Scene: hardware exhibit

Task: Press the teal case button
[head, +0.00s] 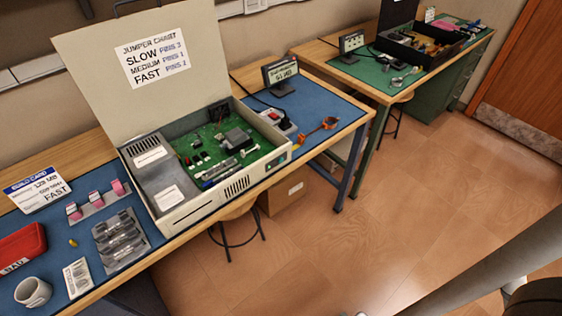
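An open beige computer case (195,207) stands on the blue mat of the near workbench, with its lid raised at the back. A small teal-green button-like spot (268,164) shows on the case's front face, near its right end. It is too small to tell whether it is pressed in. A green circuit board (205,145) lies inside the case. My gripper is not in view. Only a pale arm link of mine shows at the lower right, well apart from the case.
A stool (237,240) and a cardboard box (285,192) are under the bench. A white mug (33,292), a red case (22,245) and a metal rack (120,240) sit left of the computer case. The floor (330,265) in front is clear. Another bench (405,82) stands behind right.

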